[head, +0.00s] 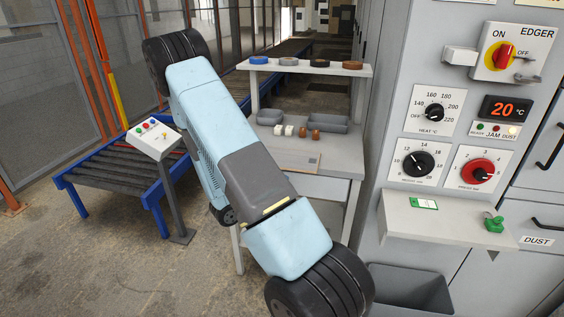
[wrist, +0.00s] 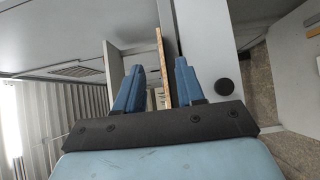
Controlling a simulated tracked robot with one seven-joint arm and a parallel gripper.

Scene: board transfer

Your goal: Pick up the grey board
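The grey board (head: 297,160) lies flat on the grey worktable in the head view, a thin panel with a brown front edge and a small dark mark near its right end. My arm partly covers its left side. In the wrist view a thin brown-edged board (wrist: 161,62) shows edge-on. My gripper (wrist: 158,65) is open, with one blue finger on each side of that edge and gaps visible on both sides. Whether the board reaches fully between the fingers is hard to tell. In the head view my gripper is hidden behind my arm.
The worktable (head: 343,150) holds grey bins (head: 334,123) and several small white and brown items behind the board. A shelf (head: 300,67) with tape rolls stands above. The edger cabinet (head: 395,60) is close on the right; a roller conveyor (head: 120,168) and control post (head: 153,138) stand left.

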